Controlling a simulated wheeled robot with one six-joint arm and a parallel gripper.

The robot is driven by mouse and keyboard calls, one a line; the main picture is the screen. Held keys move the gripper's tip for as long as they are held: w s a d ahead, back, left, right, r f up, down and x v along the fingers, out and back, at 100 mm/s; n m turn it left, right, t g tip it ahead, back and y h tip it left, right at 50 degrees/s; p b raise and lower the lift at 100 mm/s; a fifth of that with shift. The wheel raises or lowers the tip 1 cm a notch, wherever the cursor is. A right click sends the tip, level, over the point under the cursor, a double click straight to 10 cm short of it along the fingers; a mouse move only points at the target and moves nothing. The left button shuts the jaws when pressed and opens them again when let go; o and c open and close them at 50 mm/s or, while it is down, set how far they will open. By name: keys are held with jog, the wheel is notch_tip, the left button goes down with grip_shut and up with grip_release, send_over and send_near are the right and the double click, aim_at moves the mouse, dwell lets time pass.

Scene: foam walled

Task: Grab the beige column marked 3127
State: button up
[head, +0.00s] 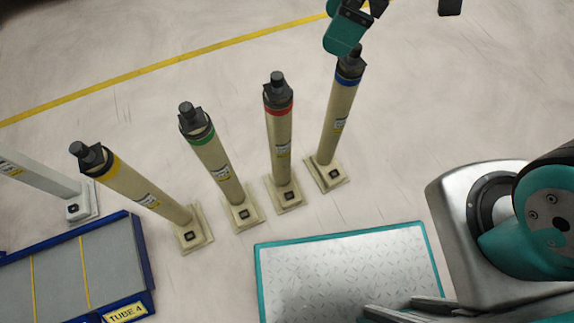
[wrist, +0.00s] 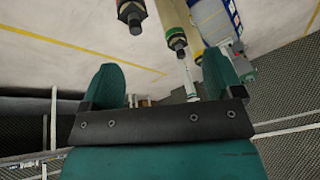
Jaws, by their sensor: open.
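Four beige columns stand on square bases in a row in the head view, with yellow (head: 140,188), green (head: 216,165), red (head: 280,140) and blue (head: 338,118) bands under dark caps. Their labels are too small to read, so I cannot tell which is 3127. My gripper (head: 345,30) shows only partly at the top edge, with a teal finger beside or over the blue-banded column's cap. In the wrist view my gripper (wrist: 163,75) is open, with nothing between its fingers. The red-banded cap (wrist: 130,14) and green-banded cap (wrist: 176,40) show beyond it.
A white column (head: 40,178) stands at the far left. A teal-edged metal plate (head: 345,236) lies in front of the columns. A yellow line crosses the clear floor behind them.

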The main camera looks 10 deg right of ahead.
jog(key=w+a+f+n+p, duration=0.2)
jog(key=w+n+p, duration=0.2)
jog(key=w+n, duration=0.25)
jog(key=b, duration=0.3)
send_near(279, 85)
jog(key=shift+g, duration=0.3)
jog(key=f, duration=0.1)
jog(key=w+a+f, duration=0.1)
jog(key=f, duration=0.3)
jog(key=shift+w+a, duration=0.15)
jog(key=shift+a, duration=0.25)
jog(key=shift+d+b+x, duration=0.1)
jog(key=shift+b+x, duration=0.45)
jog(key=shift+x, duration=1)
jog(key=shift+d+b+x, duration=0.15)
jog(key=shift+b+x, duration=0.4)
jog(key=shift+x, duration=0.95)
jog(key=shift+c, duration=0.4)
jog(key=shift+a, duration=0.1)
grip_shut()
